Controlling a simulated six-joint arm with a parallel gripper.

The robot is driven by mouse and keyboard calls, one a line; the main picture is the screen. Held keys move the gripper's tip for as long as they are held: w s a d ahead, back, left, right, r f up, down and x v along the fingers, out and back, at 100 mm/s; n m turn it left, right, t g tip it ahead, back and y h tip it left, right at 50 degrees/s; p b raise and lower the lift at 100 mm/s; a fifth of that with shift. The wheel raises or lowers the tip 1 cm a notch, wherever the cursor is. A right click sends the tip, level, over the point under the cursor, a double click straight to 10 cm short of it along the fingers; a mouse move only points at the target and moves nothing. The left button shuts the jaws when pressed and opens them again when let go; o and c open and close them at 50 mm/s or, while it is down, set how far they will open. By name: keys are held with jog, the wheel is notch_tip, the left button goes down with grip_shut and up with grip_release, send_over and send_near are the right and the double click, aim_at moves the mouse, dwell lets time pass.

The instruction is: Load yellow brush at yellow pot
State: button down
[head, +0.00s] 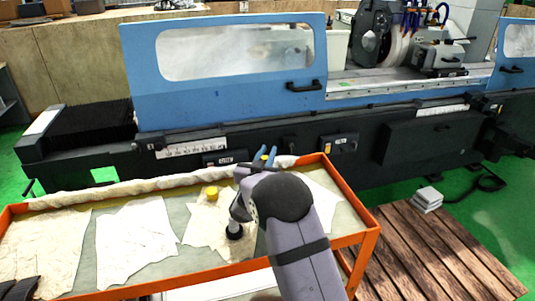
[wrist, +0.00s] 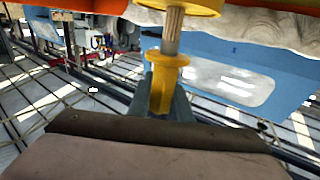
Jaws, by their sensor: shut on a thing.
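My gripper (head: 265,155) is in front of the grinder, above the far side of the orange-framed table. Its blue-grey fingers are shut on the yellow brush (wrist: 161,85), held by its yellow handle; a bit of yellow (head: 263,157) shows between the fingers in the head view. The wrist view is upside down, and the pale bristles (wrist: 173,32) point to its top. There they meet or overlap a round yellow rim (wrist: 185,7), cut by the frame; I cannot tell whether they touch. In the head view, a yellow pot (head: 212,192) stands on a cloth left of my gripper.
The orange-framed table (head: 368,232) carries several pale cloths (head: 137,230) and a rolled white cloth (head: 95,192) along its far edge. The blue-doored grinder (head: 225,95) stands close behind it. A wooden pallet (head: 445,255) lies on the floor at the right.

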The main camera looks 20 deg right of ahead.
dwell(0.3)
notch_tip(320, 180, up, 7)
jog(key=p, duration=0.4)
dwell(0.5)
